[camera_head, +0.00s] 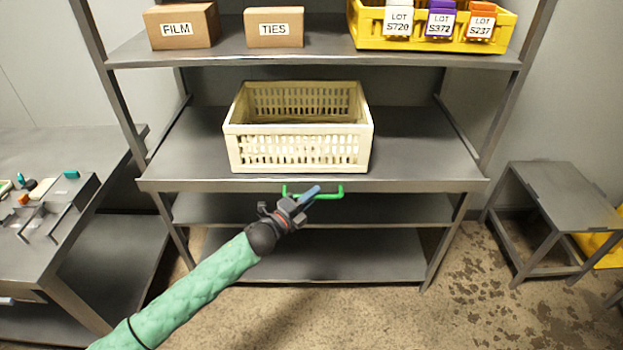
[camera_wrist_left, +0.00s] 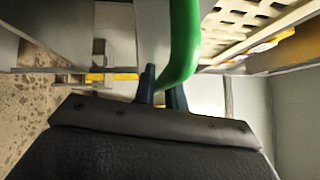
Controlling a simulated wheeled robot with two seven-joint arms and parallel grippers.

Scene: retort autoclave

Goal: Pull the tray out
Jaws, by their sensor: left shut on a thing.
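The tray is a grey sliding shelf (camera_head: 420,150) at the middle level of the rack, with a green bar handle (camera_head: 330,196) on its front edge. A cream slotted crate (camera_head: 300,168) stands on it, and its inside looks empty. My left gripper (camera_head: 308,195) is at the handle, in front of the shelf edge. In the left wrist view the fingers (camera_wrist_left: 162,90) are shut on the green handle (camera_wrist_left: 182,45), one on each side of it. The tray front looks close to flush with the rack posts. My right gripper is not in view.
The upper shelf holds a FILM box (camera_head: 182,27), a TIES box (camera_head: 274,28) and a yellow bin (camera_head: 430,42) with labelled lots. A bench with small parts (camera_head: 40,200) stands left, a low grey stand (camera_head: 565,195) right. The floor in front (camera_head: 400,320) is clear.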

